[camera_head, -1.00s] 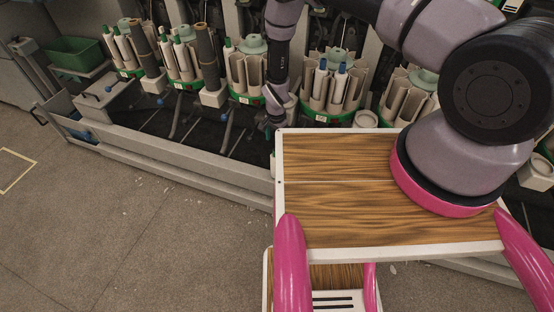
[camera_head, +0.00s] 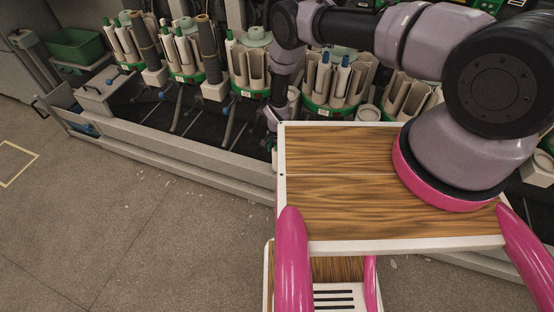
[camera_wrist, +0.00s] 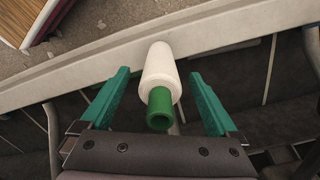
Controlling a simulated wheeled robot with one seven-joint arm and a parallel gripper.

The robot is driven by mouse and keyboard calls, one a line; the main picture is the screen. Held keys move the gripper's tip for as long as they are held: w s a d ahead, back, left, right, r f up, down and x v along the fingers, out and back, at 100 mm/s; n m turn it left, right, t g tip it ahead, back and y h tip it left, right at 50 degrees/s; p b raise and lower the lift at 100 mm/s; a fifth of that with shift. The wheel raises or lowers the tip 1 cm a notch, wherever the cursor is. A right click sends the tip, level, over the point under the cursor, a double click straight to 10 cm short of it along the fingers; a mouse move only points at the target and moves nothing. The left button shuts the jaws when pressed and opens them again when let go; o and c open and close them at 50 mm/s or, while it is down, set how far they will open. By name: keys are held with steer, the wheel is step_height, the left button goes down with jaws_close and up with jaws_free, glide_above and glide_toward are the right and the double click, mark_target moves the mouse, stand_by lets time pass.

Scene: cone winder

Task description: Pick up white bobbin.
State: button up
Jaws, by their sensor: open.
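In the wrist view a white bobbin (camera_wrist: 159,66) with a green tube end (camera_wrist: 160,106) lies between the fingers of my gripper (camera_wrist: 161,92). The gripper is open, with one green finger on each side of the bobbin and a gap on both sides. The green end points toward the gripper's palm. In the head view the bobbin cannot be made out, and my gripper is hidden behind my arm and the wooden platform edge.
The machine's pale rail (camera_head: 170,145) runs behind the bobbin. Round holders with several tubes (camera_head: 335,80) stand along the machine, close to my arm. A green bin (camera_head: 75,46) sits at the far left. The grey floor (camera_head: 120,220) at left is clear.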

steer(key=c, duration=1.3)
